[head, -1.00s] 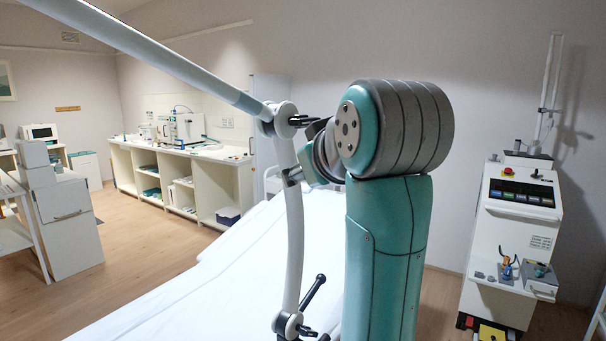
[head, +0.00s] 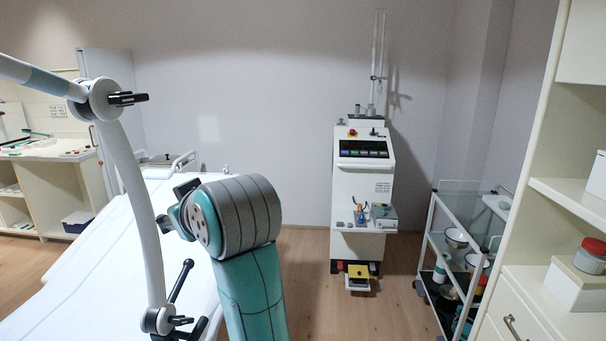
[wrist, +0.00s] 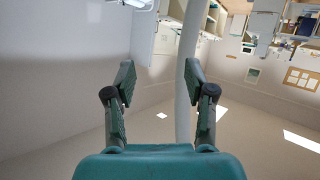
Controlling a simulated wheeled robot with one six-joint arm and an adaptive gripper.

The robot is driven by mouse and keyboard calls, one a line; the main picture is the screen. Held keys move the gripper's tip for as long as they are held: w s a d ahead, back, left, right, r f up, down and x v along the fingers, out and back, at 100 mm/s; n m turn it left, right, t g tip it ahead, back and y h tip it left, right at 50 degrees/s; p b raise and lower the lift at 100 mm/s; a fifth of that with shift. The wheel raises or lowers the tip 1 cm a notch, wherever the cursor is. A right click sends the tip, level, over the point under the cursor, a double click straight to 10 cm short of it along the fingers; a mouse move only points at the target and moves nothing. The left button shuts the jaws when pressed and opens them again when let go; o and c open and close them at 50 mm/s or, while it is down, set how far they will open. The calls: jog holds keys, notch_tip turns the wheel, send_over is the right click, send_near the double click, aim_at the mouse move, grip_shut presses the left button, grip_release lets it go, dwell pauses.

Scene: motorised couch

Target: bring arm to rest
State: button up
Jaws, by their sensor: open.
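My gripper (wrist: 158,85) shows in the wrist view with its two dark green fingers spread apart and nothing between them. The wrist view looks tilted, with the room upside down. A pale curved tube runs behind the right finger, apart from it as far as I can tell. The white-covered couch (head: 95,240) lies behind and left of my arm. A jointed white support arm (head: 135,190) with black clamp levers rises just left of my arm.
A white machine (head: 362,185) with a dark panel and yellow pedal stands against the back wall. A glass-sided trolley (head: 428,240) holding bowls stands at right, beside cream shelves (head: 575,205). A counter (head: 50,175) stands at left.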

jog(key=w+d+f+m+h, duration=0.1)
jog(key=d+f, duration=0.2)
jog(key=f, duration=0.4)
jog(key=w+d+f+m, duration=0.1)
jog(key=d+f, duration=0.2)
jog(key=f, duration=0.4)
jog(key=s+d+f+m+t+h, duration=0.2)
jog(key=s+d+f, duration=0.3)
jog(key=d+f, duration=0.55)
jog(key=s+d+f+m+t+h, duration=0.15)
jog(key=s+d+f, duration=0.5)
jog(key=f, duration=0.75)
jog(key=s+d+f+m+h, duration=0.1)
jog(key=s+d+f+m, duration=0.15)
jog(key=s+d, duration=0.5)
jog(key=s+d+f+m+h, duration=0.15)
jog(key=s+d+f, duration=0.25)
jog(key=s, duration=0.6)
jog(key=s+d+r+h, duration=0.1)
jog(key=s+d+r, duration=0.1)
jog(key=s, duration=0.7)
jog(key=s+d+r+m+t+h, duration=0.1)
jog(key=s+d+r, duration=0.1)
jog(key=s, duration=0.8)
jog(key=shift+d+r, duration=0.4)
jog(key=shift+r, duration=0.3)
